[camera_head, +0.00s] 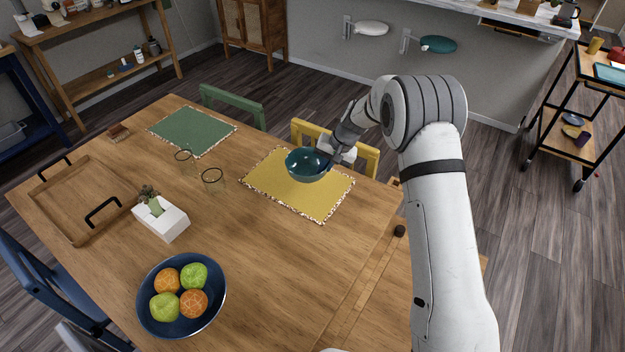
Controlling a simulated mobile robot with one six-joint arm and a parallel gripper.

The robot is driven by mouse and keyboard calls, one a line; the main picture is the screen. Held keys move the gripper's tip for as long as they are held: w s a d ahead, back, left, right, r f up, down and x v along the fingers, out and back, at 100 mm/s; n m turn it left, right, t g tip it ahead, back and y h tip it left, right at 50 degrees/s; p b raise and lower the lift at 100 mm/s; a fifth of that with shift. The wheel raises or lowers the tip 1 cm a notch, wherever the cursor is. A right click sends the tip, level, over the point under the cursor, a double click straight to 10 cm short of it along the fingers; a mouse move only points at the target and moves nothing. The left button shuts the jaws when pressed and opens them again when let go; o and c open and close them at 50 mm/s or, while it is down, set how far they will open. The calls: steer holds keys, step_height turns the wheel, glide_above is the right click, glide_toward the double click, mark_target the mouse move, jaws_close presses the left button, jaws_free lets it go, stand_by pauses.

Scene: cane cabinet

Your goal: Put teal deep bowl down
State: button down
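The teal deep bowl (307,166) is at the end of my arm, over the yellow placemat (318,199) on the wooden table. It looks roughly upright, and I see into its dark, empty inside. My gripper (331,158) is at the bowl's right rim and appears shut on it. The fingertips are small and partly hidden by the bowl. I cannot tell whether the bowl's base touches the placemat or hangs just above it.
Two drinking glasses (212,181) stand left of the yellow placemat. A green placemat (192,131), a wooden tray (77,234), a white planter (160,219) and a blue fruit bowl (181,329) are also on the table. A yellow chair (366,160) is behind the placemat.

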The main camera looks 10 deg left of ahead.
step_height(320, 180, down, 8)
steer(key=shift+s+f+b, duration=0.1)
steer(key=shift+b, duration=1.15)
steer(key=shift+f, duration=0.1)
steer(key=c, duration=1.6)
jaws_free()
steer(key=p+v, duration=0.4)
steer(key=v, duration=0.8)
